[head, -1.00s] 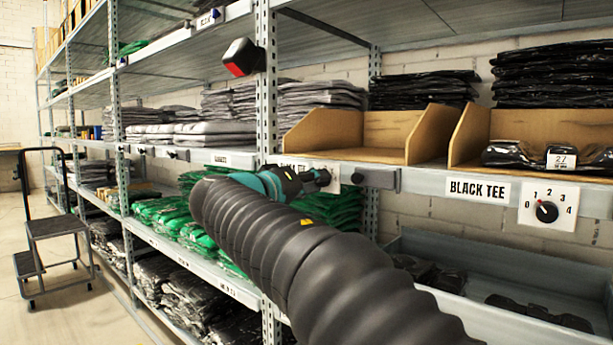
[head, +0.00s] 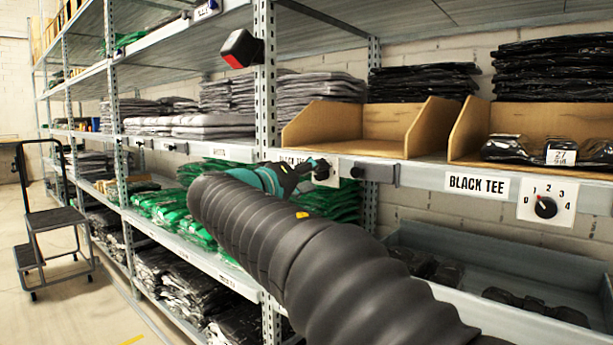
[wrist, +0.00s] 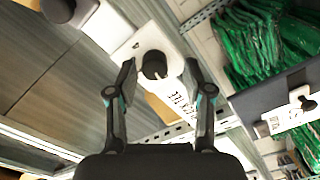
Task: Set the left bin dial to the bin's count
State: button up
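The left cardboard bin (head: 322,128) stands on the shelf; the part of its inside that shows looks empty. Its dial is a white plate (head: 333,180) below it on the shelf edge, mostly hidden by my gripper (head: 318,168) in the head view. In the wrist view the dial's black knob (wrist: 154,64) has a pale pointer mark, and the plate's numbers cannot be read. My gripper (wrist: 159,76) is open, its fingers on either side of the knob with gaps visible. Whether the fingertips touch it is unclear.
The right bin (head: 470,130) holds black packages, one tagged 27. Its dial (head: 545,207) sits right of the BLACK TEE label (head: 477,184). A dark box-like fitting (head: 375,172) is just right of my gripper. A metal upright (head: 266,90) stands close left.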

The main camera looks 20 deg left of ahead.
jog(key=shift+d+r, duration=0.1)
jog(key=v, duration=1.2)
dwell(0.4)
